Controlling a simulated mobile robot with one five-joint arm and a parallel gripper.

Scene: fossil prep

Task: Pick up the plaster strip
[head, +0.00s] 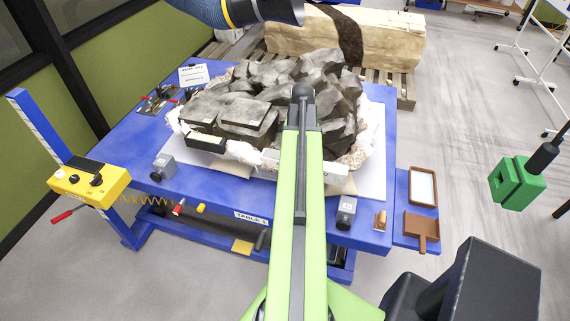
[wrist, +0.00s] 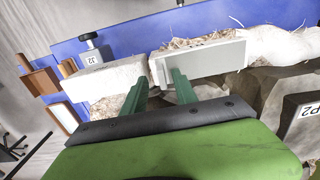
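Two pale pieces that look like plaster strips lie end to end along the near edge of the rock block. In the wrist view, a rough white strip (wrist: 112,80) is on the left and a smoother grey-white strip (wrist: 212,60) with a small dark mark is on the right. I cannot tell which one the task means. My gripper (wrist: 160,77) is open, its green fingers apart over the joint between the pieces. I see nothing held; contact is unclear. In the head view, my arm hides the gripper, with pale strip parts showing left (head: 270,158) and right (head: 336,172) of it.
Dark grey rocks (head: 250,112) fill the middle of the blue table (head: 140,140). Grey clamps (head: 345,212) stand near its front edge. A brown tray (head: 422,186) and scoop (head: 421,228) are at the right. A dark hose (head: 250,12) hangs above the far side.

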